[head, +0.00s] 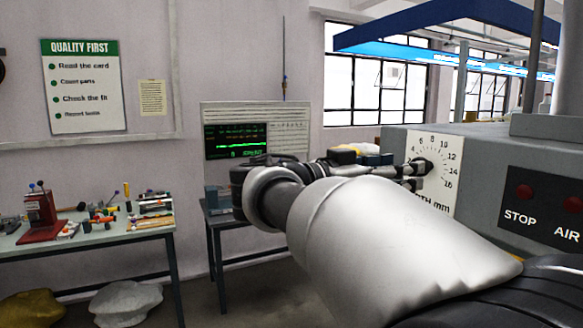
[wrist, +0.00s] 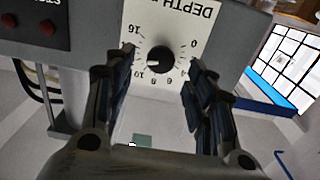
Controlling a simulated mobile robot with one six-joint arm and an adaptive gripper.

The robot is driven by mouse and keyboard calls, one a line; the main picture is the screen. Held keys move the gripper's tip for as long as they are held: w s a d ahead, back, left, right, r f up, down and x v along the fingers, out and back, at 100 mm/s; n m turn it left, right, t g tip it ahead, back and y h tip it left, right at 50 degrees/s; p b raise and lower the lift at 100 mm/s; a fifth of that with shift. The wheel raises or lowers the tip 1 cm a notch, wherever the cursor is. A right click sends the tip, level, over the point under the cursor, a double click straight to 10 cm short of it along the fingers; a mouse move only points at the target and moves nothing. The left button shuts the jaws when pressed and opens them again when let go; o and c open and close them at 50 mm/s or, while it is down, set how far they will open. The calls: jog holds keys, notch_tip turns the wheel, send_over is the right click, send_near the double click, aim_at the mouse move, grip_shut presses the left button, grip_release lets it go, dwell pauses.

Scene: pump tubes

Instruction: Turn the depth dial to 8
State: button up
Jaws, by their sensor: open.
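The depth dial is a round black knob (wrist: 160,60) on a white scale plate (wrist: 186,22) marked "DEPTH" with numbers from 0 to 16. The plate appears upside down in the wrist view. A small pale mark shows on the knob's left side there; the exact number it points to cannot be read. In the head view the plate (head: 444,192) is on the grey machine's front, with the knob partly behind my fingers. My gripper (wrist: 161,66) is open, its fingers apart on either side of the knob in the wrist view. I cannot tell whether they touch it.
The grey machine (head: 487,160) carries a dark panel with red STOP and AIR buttons (head: 525,192) right of the dial. A workbench (head: 95,232) with tools stands at the left, and a screen (head: 236,140) stands behind my arm.

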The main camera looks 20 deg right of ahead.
aim_at(429, 165)
jog(key=d, duration=0.5)
jog(key=shift+w, duration=0.25)
jog(key=c, duration=1.1)
